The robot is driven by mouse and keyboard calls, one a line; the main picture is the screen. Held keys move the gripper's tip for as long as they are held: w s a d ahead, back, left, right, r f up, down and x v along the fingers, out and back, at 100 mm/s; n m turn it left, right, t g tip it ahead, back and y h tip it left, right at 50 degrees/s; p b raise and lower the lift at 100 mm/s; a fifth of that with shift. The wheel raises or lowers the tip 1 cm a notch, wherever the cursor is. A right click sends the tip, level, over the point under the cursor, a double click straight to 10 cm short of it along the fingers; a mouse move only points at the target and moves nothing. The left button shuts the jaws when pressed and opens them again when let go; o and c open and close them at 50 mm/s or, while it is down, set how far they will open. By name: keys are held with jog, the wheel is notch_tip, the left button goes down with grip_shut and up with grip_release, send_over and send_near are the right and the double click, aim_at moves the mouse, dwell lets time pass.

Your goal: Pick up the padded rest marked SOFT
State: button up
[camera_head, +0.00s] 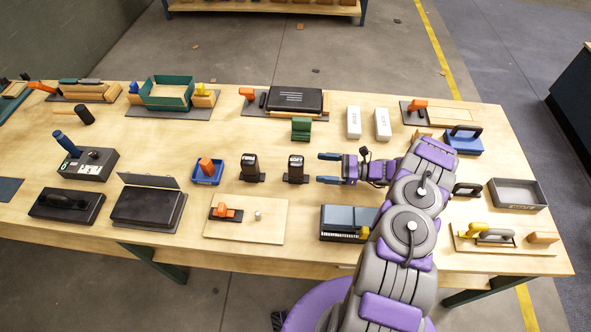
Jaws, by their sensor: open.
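Two white padded rests lie side by side at the back of the workbench, the left rest (354,122) and the right rest (382,125). Each has small dark lettering on top; it is too small to read surely, so I cannot tell for certain which one is marked SOFT. My gripper (322,168) is open and empty, with its blue fingers pointing left. It is in front of the rests and to their left, apart from both. Neither rest is covered by my arm.
A green block (301,128) stands just left of the rests, and a black case (295,100) lies behind it. Two black upright devices (250,167) (296,168) stand left of my gripper. A blue-based tool (463,141) is to the right. Bare wood surrounds the rests.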

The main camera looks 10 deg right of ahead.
aim_at(291, 164)
jog(key=b+x, duration=0.1)
jog(key=x, duration=1)
jog(key=shift+w+a+f, duration=0.1)
jog(key=shift+w+a, duration=0.1)
jog(key=shift+a, duration=0.15)
jog(key=shift+c, duration=0.4)
jog(key=c, duration=1.1)
